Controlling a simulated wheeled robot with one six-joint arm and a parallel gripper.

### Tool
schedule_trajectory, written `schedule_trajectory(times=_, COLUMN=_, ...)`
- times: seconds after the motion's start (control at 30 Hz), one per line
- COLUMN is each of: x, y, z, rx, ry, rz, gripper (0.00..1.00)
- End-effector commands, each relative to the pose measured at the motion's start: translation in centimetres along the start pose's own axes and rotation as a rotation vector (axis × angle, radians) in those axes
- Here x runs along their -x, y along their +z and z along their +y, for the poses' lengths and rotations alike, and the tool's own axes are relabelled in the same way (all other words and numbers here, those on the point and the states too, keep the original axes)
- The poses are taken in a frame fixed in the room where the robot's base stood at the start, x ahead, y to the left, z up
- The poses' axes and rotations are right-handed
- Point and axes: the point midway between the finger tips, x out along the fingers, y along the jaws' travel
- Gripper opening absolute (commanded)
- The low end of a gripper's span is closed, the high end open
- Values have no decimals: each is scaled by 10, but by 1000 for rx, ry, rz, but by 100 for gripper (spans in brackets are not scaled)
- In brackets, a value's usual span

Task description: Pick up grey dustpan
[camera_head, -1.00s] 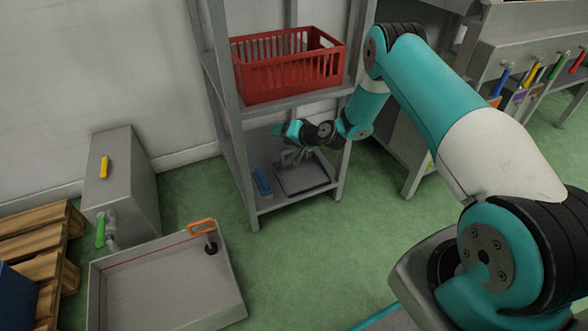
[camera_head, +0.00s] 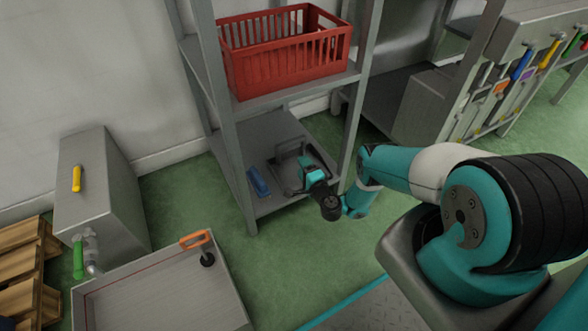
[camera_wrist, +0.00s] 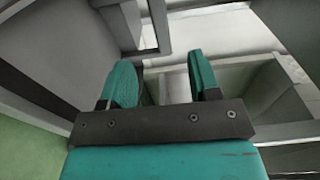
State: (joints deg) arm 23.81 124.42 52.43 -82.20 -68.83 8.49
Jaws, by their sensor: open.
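The grey dustpan (camera_head: 286,172) lies on the lower shelf of the metal rack in the head view, partly hidden by my gripper and wrist. My gripper (camera_head: 303,163) is low in the rack, right over or beside the dustpan; the head view does not show whether they touch. In the wrist view my gripper (camera_wrist: 162,78) is open, its two teal fingers apart with nothing clearly held between them. Grey surfaces and a grey bar lie beyond the fingers, and I cannot tell for sure which belong to the dustpan.
A blue item (camera_head: 258,182) lies left of the dustpan on the lower shelf (camera_head: 268,207). A red crate (camera_head: 285,62) stands on the shelf above. Rack posts flank the opening. A grey tray with an orange handle (camera_head: 195,240) stands on the floor at front left.

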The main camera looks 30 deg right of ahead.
Motion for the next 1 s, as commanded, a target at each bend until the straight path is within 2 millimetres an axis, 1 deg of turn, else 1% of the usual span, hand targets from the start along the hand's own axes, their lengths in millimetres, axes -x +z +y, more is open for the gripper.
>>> schedule_trajectory(times=0.03, x=-8, y=-2, z=9, rx=1, ry=-1, rz=2, gripper=56)
schedule_trajectory(times=0.27, x=-33, y=-4, z=9, rx=1, ry=0, rz=3, gripper=56)
schedule_trajectory(times=0.7, x=-80, y=1, z=6, rx=4, ry=0, rz=-3, gripper=56)
schedule_trajectory(times=0.8, x=-88, y=1, z=4, rx=4, ry=0, rz=-3, gripper=56)
schedule_trajectory(times=1.0, x=-94, y=1, z=3, rx=2, ry=2, rz=-2, gripper=56)
